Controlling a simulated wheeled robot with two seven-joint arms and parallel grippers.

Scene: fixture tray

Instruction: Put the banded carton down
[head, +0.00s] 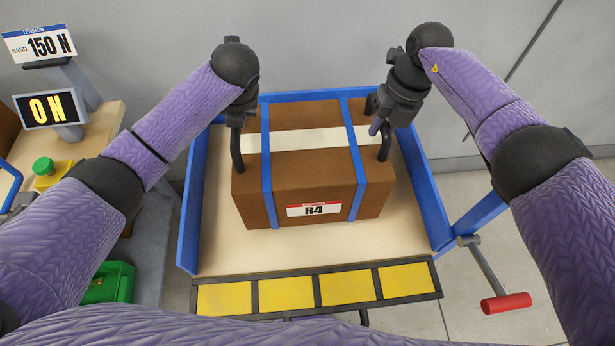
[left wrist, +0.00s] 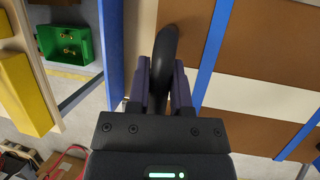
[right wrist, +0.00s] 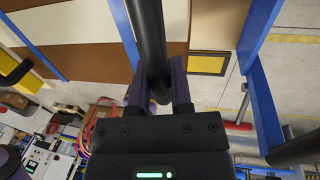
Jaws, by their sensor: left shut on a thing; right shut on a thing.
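The banded carton (head: 290,190) is a brown box with two blue bands, a white strip across its top and an R4 label (head: 314,209) on its front. It is over the blue-walled tray (head: 425,190), roughly level; I cannot tell whether its underside touches the tray floor. My left gripper (head: 237,120) is shut on a black handle (left wrist: 168,45) at the carton's left side. My right gripper (head: 379,118) is shut on the matching black handle (right wrist: 148,35) at its right side. The carton's back and underside are hidden.
Yellow panels (head: 284,293) in a dark frame line the tray's front edge. A red-handled crank (head: 506,303) sticks out at the right. Bare tray floor shows around the carton.

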